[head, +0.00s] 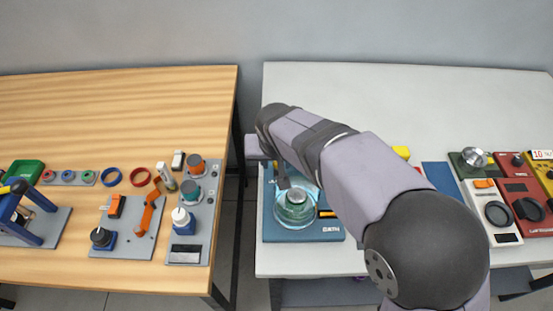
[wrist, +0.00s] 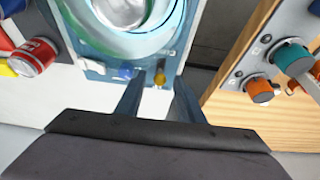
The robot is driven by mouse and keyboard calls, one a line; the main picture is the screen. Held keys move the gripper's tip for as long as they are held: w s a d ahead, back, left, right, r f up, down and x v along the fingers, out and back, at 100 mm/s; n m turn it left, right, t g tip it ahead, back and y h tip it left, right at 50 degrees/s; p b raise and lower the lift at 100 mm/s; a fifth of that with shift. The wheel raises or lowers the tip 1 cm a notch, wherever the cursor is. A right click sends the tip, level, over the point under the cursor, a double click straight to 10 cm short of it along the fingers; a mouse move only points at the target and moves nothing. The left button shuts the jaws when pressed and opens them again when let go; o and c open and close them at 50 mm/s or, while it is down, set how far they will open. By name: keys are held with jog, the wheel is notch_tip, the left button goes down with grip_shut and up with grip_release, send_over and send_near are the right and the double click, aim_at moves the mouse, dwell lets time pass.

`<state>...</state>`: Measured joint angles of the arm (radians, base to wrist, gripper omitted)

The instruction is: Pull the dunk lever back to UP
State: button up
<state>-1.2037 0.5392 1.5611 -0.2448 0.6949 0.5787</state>
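The blue bath board (head: 285,235), lettered "BATH", lies at the left end of the grey table and carries a clear round bowl (head: 296,210) of greenish water. In the wrist view, the bowl (wrist: 130,12) is at the top, cut off by the frame. A small yellow-orange knob (wrist: 160,79), apparently the lever's tip, shows at the board's near edge there. My gripper (wrist: 159,84) is open, its two fingers on either side of the knob, with gaps visible. Contact is not visible. In the head view, my arm hides much of the board's back and right. No UP mark is readable.
The wooden table (head: 120,110) with several devices lies across a gap on the left. A red device (head: 527,207) and others stand on the right. The grey table's back is clear.

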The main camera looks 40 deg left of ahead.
grip_shut()
